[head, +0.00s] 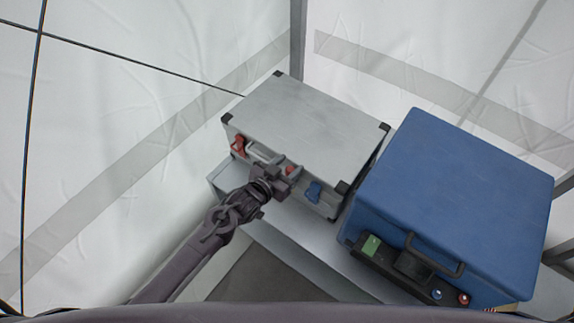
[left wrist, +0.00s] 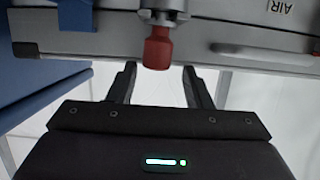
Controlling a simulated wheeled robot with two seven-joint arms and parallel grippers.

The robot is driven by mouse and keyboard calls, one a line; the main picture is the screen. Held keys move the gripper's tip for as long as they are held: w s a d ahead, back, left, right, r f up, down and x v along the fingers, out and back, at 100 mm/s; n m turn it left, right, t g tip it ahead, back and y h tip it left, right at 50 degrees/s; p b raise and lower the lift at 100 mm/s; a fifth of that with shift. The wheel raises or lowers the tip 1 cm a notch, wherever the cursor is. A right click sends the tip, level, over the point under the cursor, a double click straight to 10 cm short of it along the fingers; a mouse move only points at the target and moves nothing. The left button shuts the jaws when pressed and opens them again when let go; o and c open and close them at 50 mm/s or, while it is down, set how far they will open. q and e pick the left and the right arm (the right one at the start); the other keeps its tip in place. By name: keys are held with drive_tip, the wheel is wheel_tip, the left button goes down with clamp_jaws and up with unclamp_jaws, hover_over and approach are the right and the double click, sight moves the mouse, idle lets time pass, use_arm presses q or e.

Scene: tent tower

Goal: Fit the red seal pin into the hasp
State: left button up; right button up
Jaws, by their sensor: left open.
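The red seal pin (left wrist: 157,50) shows in the left wrist view, its red head pointing toward my gripper. It meets the metal hasp (left wrist: 163,6) on the front of the grey case; how deep it sits in the hasp I cannot tell. In the head view a small bit of the red pin (head: 290,170) shows just beyond my left gripper (head: 284,180). My left gripper is open, and in the wrist view its fingers (left wrist: 157,84) stand to either side of the pin's head, apart from it. My right gripper is not in view.
The grey case (head: 310,120) stands on a grey bench (head: 290,238). A red latch (head: 239,146) and a handle (head: 262,154) lie left of my gripper, a blue latch (head: 313,191) right. A blue box (head: 455,200) with a black handle stands close on the right. White tent walls stand behind.

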use_arm(q)
drive_tip(key=shift+s+d, duration=0.1)
drive_tip(key=shift+s, duration=0.1)
drive_tip(key=v, duration=0.7)
drive_tip(key=shift+a, duration=0.4)
drive_tip(key=shift+s+r, duration=0.1)
drive_tip(key=shift+r, duration=0.05)
drive_tip(key=s+a+f+n+g+y, duration=0.1)
drive_tip(key=s+a+f+y, duration=0.2)
drive_tip(key=f, duration=0.5)
drive_tip(key=s+a+f+n+g+y, duration=0.1)
drive_tip(key=s+a+f+g, duration=0.15)
drive_tip(key=a+f, duration=0.4)
drive_tip(key=s+a+f+n+g+y, duration=0.15)
drive_tip(key=s+f, duration=0.25)
drive_tip(key=f, duration=0.5)
drive_tip(key=s+a+f+g+y, duration=0.1)
drive_tip(key=s+a+f+g, duration=0.1)
drive_tip(key=s+f, duration=0.3)
drive_tip(key=s+a+f+g+y, duration=0.1)
drive_tip(key=s+f, duration=0.4)
drive_tip(key=s, duration=0.9)
drive_tip(key=s+a+f+n+g+y, duration=0.1)
drive_tip(key=s+a+f+g, duration=0.2)
drive_tip(key=s, duration=0.6)
wheel_tip(320, 180, down, 2)
drive_tip(key=shift+s+a+p, duration=0.2)
drive_tip(key=shift+a+p, duration=0.15)
drive_tip(key=shift+a, duration=0.3)
